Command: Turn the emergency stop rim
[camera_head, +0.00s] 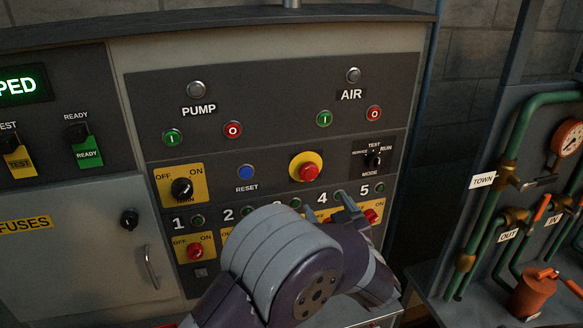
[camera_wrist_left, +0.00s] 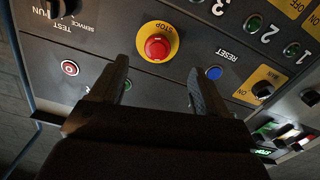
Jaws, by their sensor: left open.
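The emergency stop is a red mushroom button (camera_head: 309,172) on a round yellow rim (camera_head: 299,159), on the dark panel in the middle of the head view. In the left wrist view the image is turned over, and the red button (camera_wrist_left: 158,47) sits inside the yellow rim (camera_wrist_left: 143,40) marked STOP. My left gripper (camera_head: 320,203) is just below the button in the head view, mostly behind my own wrist. In the left wrist view its fingers (camera_wrist_left: 160,78) are spread and empty, pointing at the panel, with the button seen between and beyond them. My right gripper is not in view.
A blue RESET button (camera_head: 246,172) is left of the stop and a MODE selector (camera_head: 373,160) right. A yellow-plated main switch (camera_head: 181,188) is farther left. Numbered switches below are partly hidden by my arm. Green pipes (camera_head: 494,200) stand at the right.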

